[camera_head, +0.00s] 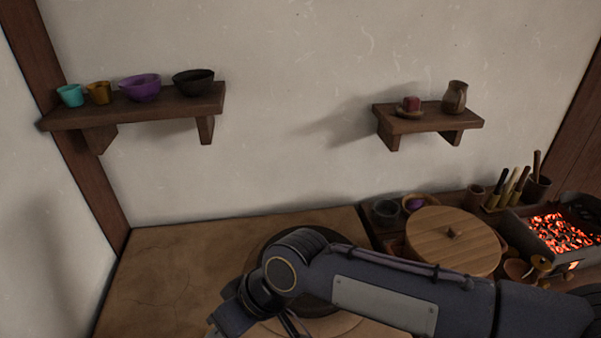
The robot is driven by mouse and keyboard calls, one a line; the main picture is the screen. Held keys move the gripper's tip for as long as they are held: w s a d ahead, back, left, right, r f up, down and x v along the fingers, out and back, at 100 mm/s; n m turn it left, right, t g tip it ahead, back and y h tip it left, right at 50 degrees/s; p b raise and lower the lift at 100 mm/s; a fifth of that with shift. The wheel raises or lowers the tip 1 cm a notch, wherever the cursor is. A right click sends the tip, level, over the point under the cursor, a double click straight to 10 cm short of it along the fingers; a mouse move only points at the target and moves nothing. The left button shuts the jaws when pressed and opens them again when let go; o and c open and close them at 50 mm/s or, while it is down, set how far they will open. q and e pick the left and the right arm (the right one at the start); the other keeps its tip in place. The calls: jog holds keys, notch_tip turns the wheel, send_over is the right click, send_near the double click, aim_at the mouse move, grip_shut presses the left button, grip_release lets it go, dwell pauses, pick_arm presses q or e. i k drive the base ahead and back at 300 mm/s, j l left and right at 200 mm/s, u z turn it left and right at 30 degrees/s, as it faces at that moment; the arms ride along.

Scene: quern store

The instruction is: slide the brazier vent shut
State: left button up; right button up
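The brazier (520,236) is a dark box of glowing orange coals (562,232) at the right edge. A small bright spot shows low on its front side and may be the vent (573,265); it is too small to tell how far open it is. My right arm comes in from the right across the foreground, in front of the brazier's lower area. Its hand (232,312) hangs at the bottom, far left of the brazier, with the fingertips hidden or cut off. My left gripper is not in view.
A round wooden lid (452,240) with a knob sits left of the brazier. Small pots (516,270) stand close to the brazier's front left. Upright tools (510,188) stand behind. The counter's left part (165,275) is clear.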

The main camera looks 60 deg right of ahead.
aim_at(567, 275)
jog(key=z, duration=3.85)
jog(key=l, duration=0.1)
jog(key=i+l+u, duration=0.25)
jog(key=i+l, duration=0.15)
jog(key=l, duration=0.25)
jog(key=i+l+u, duration=0.15)
jog(key=l, duration=0.2)
jog(key=i+l+u, duration=0.1)
jog(key=i+l, duration=0.15)
jog(key=i+l+u, duration=0.5)
jog(key=i+l, duration=0.35)
jog(key=l, duration=0.15)
